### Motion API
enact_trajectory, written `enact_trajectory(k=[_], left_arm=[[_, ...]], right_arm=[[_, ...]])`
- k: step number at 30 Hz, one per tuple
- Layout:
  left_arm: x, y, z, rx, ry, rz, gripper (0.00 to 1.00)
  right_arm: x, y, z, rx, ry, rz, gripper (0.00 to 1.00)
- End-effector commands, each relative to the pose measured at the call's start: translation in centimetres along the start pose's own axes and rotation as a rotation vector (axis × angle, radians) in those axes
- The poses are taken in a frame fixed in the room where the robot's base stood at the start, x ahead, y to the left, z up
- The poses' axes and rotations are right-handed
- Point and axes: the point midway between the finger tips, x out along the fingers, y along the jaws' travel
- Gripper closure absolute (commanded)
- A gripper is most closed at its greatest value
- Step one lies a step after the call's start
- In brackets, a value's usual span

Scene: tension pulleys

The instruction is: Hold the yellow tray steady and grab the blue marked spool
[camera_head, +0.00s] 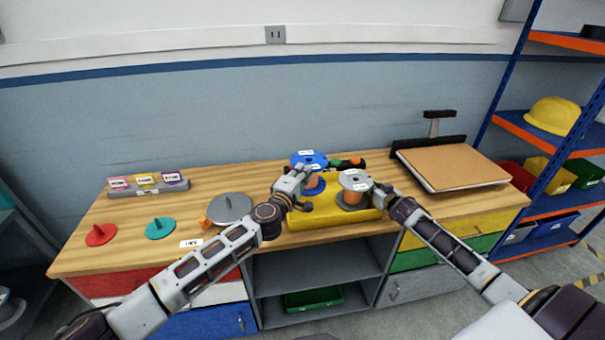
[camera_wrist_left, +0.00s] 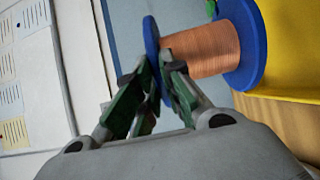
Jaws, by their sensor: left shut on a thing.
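The blue marked spool (camera_head: 309,158) has blue flanges and copper-coloured wire. It is at the left part of the yellow tray (camera_head: 322,217); I cannot tell whether it touches the tray. My left gripper (camera_head: 296,178) is shut on the upper blue flange. In the left wrist view, the fingers (camera_wrist_left: 158,88) pinch that flange's edge beside the copper winding (camera_wrist_left: 203,52), with the yellow tray (camera_wrist_left: 298,45) behind. A grey-flanged spool (camera_head: 354,180) stands on the tray's right part. My right gripper (camera_head: 377,191) is at the tray's right end, its fingers too small to read.
A grey round disc with a handle (camera_head: 231,208) lies left of the tray, near red (camera_head: 101,235) and teal (camera_head: 160,229) discs. A dark tool with orange and green parts (camera_head: 348,163) is behind the spools.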

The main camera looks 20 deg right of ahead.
Motion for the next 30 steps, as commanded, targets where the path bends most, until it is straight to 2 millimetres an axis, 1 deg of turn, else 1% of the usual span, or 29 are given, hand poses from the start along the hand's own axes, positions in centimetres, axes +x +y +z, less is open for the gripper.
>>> enact_trajectory(k=[1, 3, 7, 8, 20, 30], left_arm=[[0.0, 0.2, 0.0, 0.000, -0.001, 0.003, 1.00], [0.0, 0.2, 0.1, 0.000, -0.001, 0.003, 1.00], [0.0, 0.2, 0.1, 0.000, -0.001, 0.003, 1.00], [0.0, 0.2, 0.1, 0.000, -0.001, 0.003, 1.00], [0.0, 0.2, 0.1, 0.000, -0.001, 0.004, 1.00], [0.0, 0.2, 0.1, 0.000, -0.001, 0.004, 1.00]], right_arm=[[0.0, 0.0, 0.1, 0.000, -0.002, 0.000, 1.00], [0.0, 0.0, 0.1, 0.000, -0.002, 0.000, 0.88], [0.0, 0.0, 0.1, 0.000, -0.001, 0.000, 0.72], [0.0, 0.0, 0.1, 0.000, -0.001, 0.000, 0.70], [-0.1, 0.0, 0.0, 0.000, 0.000, 0.000, 0.70], [-1.1, 0.0, 0.1, 0.001, -0.002, 0.000, 0.70]])
